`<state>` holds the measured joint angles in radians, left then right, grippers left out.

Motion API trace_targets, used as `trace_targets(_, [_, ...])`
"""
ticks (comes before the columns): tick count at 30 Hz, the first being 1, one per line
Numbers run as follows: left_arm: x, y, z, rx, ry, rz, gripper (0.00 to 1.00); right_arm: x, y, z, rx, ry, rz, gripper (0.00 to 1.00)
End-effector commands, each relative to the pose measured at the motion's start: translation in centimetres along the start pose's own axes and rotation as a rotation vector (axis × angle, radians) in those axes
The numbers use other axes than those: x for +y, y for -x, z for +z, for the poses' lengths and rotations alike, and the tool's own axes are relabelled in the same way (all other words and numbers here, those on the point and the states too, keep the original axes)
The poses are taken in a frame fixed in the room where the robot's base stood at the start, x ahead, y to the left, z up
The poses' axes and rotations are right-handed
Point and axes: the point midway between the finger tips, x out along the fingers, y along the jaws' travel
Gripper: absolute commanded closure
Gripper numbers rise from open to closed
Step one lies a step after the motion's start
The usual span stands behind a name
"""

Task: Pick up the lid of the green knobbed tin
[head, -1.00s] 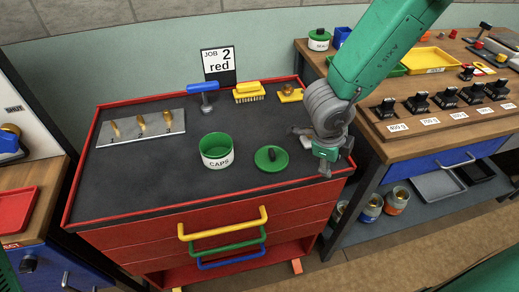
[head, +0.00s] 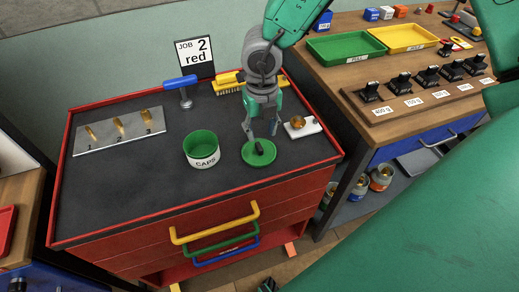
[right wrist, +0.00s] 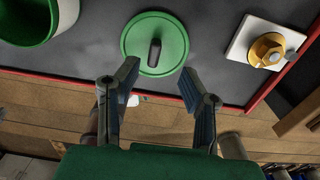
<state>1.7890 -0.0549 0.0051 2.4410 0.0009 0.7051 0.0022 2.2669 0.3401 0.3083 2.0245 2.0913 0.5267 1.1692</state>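The green lid (head: 259,158) with a dark upright knob lies flat on the dark top of the red cabinet. The open green tin (head: 201,150), labelled CAPS, stands just left of it without its lid. My right gripper (head: 260,138) comes down from above at the lid's far side. In the right wrist view, the lid (right wrist: 137,43) and its knob lie beyond my right fingertips (right wrist: 158,78), which are spread apart and empty. The knob lines up roughly with the gap between them. My left gripper is out of view.
A white block with a brass nut (head: 302,127) sits right of the lid. A blue-handled tool (head: 181,90), a yellow brush (head: 229,85) and a metal plate with brass pieces (head: 119,130) stand farther back and left. The cabinet's front left top is clear.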

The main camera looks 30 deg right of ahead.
Motion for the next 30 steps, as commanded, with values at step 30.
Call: trace_targets(30, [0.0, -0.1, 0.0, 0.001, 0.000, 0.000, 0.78, 0.2, -5.8, 0.1, -0.001, 0.004, 0.000, 1.00])
